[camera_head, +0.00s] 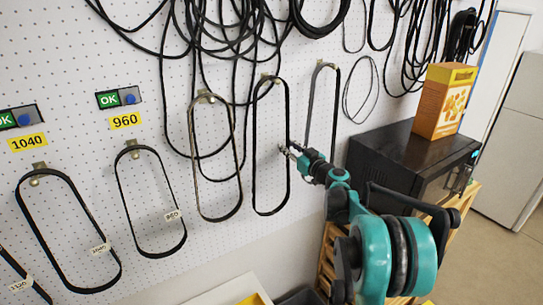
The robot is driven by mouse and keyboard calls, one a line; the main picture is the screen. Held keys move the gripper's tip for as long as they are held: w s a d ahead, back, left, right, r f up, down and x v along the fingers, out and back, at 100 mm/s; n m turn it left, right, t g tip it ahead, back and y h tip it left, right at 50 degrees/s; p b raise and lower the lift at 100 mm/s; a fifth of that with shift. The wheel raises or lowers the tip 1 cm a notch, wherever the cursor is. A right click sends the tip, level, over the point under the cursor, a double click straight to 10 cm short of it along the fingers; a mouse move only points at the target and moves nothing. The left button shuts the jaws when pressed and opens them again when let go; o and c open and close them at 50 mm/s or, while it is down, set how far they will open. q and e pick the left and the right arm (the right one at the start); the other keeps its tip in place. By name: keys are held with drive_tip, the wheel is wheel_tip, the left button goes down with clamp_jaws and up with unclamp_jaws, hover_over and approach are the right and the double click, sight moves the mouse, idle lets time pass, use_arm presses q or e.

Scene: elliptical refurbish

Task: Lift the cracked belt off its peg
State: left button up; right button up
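Several elliptical belts hang from pegs on the white pegboard. A black belt (253,150) hangs near the middle on its peg (268,78). To its left hangs a brownish, worn-looking belt (191,135) on its own peg (205,96). No crack can be made out at this size, so I cannot tell which belt is cracked. My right gripper (287,150) is at the right strand of the black middle belt, about halfway up. Whether its fingers touch or close on the strand is too small to tell. My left gripper is not in view.
Belts tagged 960 (184,235) and 1040 (45,225) hang to the left. Another belt (309,105) hangs just right of my gripper. Loose black cords (235,40) droop above. A black microwave-like box (385,150) with an orange carton (443,100) stands at right.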

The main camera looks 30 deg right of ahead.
drive_tip(key=shift+s, duration=0.1)
clamp_jaws()
drive_tip(key=shift+r, duration=0.1)
drive_tip(key=shift+r, duration=0.25)
drive_tip(key=r, duration=0.3)
drive_tip(key=shift+s+d+r+b, duration=0.2)
drive_tip(key=shift+d+r+b, duration=0.05)
drive_tip(key=shift+r+b, duration=0.15)
drive_tip(key=s+d+r+b, duration=0.1)
drive_tip(key=s+d+r, duration=0.5)
drive_tip(key=s, duration=0.3)
drive_tip(key=shift+d+r, duration=0.25)
drive_tip(key=shift+r, duration=0.05)
